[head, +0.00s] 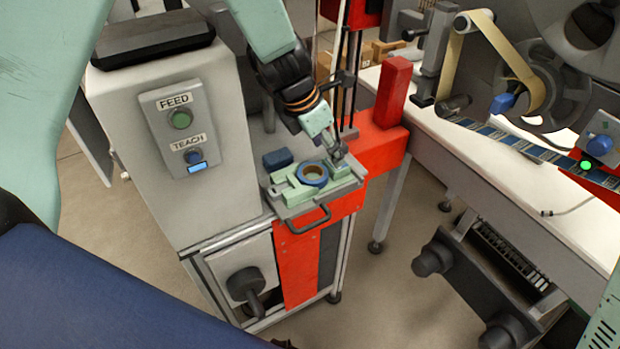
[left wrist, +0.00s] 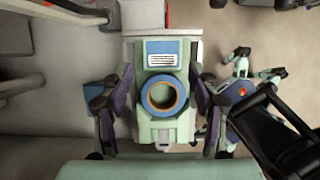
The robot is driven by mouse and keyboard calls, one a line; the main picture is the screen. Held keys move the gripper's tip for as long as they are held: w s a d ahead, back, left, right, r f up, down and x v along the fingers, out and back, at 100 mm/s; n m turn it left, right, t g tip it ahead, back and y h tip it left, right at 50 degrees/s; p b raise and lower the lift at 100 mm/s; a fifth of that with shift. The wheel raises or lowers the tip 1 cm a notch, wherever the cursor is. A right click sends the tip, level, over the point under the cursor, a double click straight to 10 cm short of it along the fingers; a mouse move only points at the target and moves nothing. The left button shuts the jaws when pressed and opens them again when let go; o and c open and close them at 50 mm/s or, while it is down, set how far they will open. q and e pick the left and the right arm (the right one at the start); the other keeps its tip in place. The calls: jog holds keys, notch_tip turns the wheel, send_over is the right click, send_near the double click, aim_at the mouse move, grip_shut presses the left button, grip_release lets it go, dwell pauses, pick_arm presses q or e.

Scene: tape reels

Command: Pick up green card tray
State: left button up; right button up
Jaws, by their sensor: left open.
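The green card tray (head: 298,191) sits on a grey plate on the red-fronted stand in the head view. A blue ring with a tan core (head: 312,173) lies on it. In the left wrist view the pale green tray (left wrist: 158,130) is centred, with the blue ring (left wrist: 146,95) and a blue card with a white label (left wrist: 162,55). My left gripper (head: 338,152) is open at the tray's far right end in the head view. In the left wrist view its fingers (left wrist: 160,104) stand on both sides of the tray; contact cannot be told.
A dark blue block (head: 277,159) lies just behind the tray. A grey FEED/TEACH cabinet (head: 215,150) stands to the left and a red post (head: 393,92) behind to the right. A handle (head: 303,225) juts from the front. Mint and black parts, apparently mine, show right in the wrist view.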

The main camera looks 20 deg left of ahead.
aim_at(331, 165)
pick_arm(q)
jog(key=x, duration=0.1)
jog(key=b+x, duration=0.2)
jog(key=shift+s+d+f, duration=0.2)
jog(key=shift+d+f, duration=0.05)
jog(key=shift+f, duration=0.2)
jog(key=shift+w+f, duration=0.2)
jog(key=shift+f, duration=0.2)
jog(key=shift+w, duration=0.1)
jog(key=shift+r, duration=0.1)
jog(key=c, duration=1.1)
